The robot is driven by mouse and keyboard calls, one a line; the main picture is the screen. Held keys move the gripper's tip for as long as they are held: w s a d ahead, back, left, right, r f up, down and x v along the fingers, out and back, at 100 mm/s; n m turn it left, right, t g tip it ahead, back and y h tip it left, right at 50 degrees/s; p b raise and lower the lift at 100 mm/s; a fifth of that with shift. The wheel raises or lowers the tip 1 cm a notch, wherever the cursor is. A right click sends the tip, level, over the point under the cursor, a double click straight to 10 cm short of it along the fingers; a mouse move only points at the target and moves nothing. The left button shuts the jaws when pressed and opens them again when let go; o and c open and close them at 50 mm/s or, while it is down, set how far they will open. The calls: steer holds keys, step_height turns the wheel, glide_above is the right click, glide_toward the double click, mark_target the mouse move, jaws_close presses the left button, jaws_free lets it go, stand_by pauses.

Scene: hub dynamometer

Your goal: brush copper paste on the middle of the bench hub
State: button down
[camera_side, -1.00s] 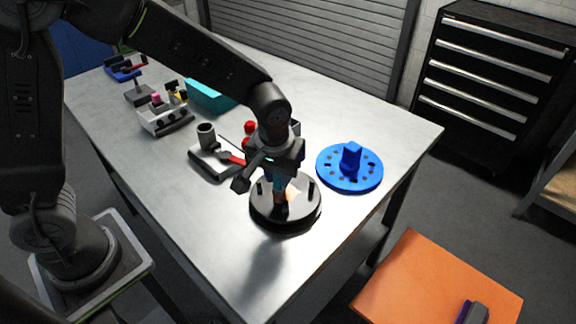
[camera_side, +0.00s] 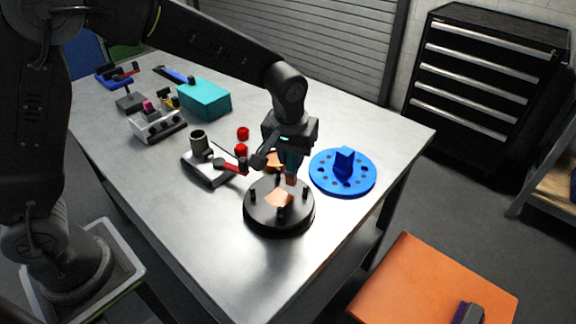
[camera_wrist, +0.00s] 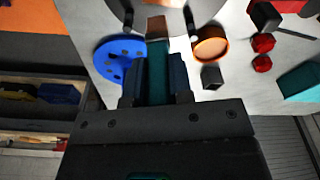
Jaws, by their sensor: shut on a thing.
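The bench hub (camera_side: 261,220) is a round black disc on the metal table with several upright pegs. A copper-coloured patch (camera_side: 279,198) covers its middle. My gripper (camera_side: 290,156) is shut on a brush with a teal handle (camera_wrist: 157,72) and a copper-coloured tip (camera_wrist: 157,27). The tip points down at the hub's far edge, off the middle; I cannot tell its exact height. In the wrist view the hub (camera_wrist: 172,14) is cut off by the top edge. The tin of copper paste (camera_wrist: 210,47) stands open beside the hub, partly hidden in the side view.
A blue flanged disc (camera_side: 342,175) lies right of the hub. A grey stand with a cup (camera_side: 207,167) and a red-handled tool (camera_side: 233,167), two red pieces (camera_side: 242,134) and a teal box (camera_side: 205,99) are to the left and behind. The table front is clear.

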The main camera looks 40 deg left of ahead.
steer(key=shift+r, duration=2.75)
